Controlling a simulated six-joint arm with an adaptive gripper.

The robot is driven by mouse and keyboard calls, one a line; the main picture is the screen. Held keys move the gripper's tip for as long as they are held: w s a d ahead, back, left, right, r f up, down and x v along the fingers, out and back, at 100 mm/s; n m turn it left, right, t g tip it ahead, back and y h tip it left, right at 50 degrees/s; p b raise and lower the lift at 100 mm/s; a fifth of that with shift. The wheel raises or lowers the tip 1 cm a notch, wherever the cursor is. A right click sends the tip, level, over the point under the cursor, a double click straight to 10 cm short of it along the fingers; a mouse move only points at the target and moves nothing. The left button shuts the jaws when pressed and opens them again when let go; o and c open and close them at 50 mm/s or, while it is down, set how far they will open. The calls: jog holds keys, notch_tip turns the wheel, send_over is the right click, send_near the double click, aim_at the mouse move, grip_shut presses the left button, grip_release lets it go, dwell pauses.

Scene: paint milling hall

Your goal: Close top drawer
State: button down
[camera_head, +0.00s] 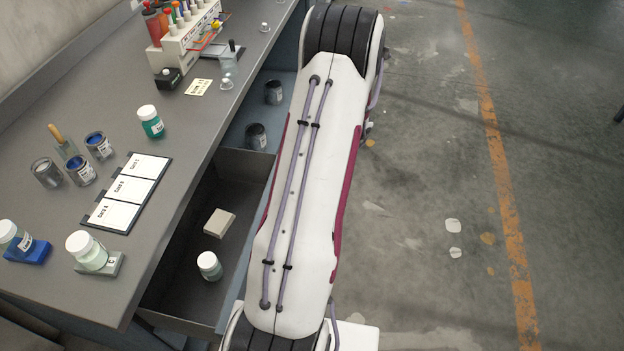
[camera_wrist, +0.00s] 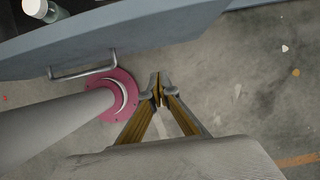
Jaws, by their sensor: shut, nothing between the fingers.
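In the head view, a near drawer (camera_head: 186,262) stands open under the grey bench. It holds a white-capped jar (camera_head: 209,265) and a small pale box (camera_head: 219,223). Beyond it, another open section with a blue-grey interior (camera_head: 237,121) holds two dark cans. I cannot tell which one is the top drawer. In the wrist view, a blue-grey drawer front (camera_wrist: 165,35) with a metal bar handle (camera_wrist: 82,72) crosses the upper part. My gripper (camera_wrist: 157,88) is shut and empty, right of the handle and apart from it. My arm hides the gripper in the head view.
The bench top (camera_head: 170,205) carries paint cans, white-capped jars, a card board (camera_head: 127,190) and a rack of bottles (camera_head: 186,40). Open concrete floor (camera_head: 430,170) with an orange line lies to the right.

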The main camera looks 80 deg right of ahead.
jog(key=w+f, duration=0.5)
jog(key=w, duration=0.1)
dwell(0.5)
jog(key=shift+w+f, duration=0.1)
jog(key=w, duration=2.3)
jog(key=shift+w, duration=0.3)
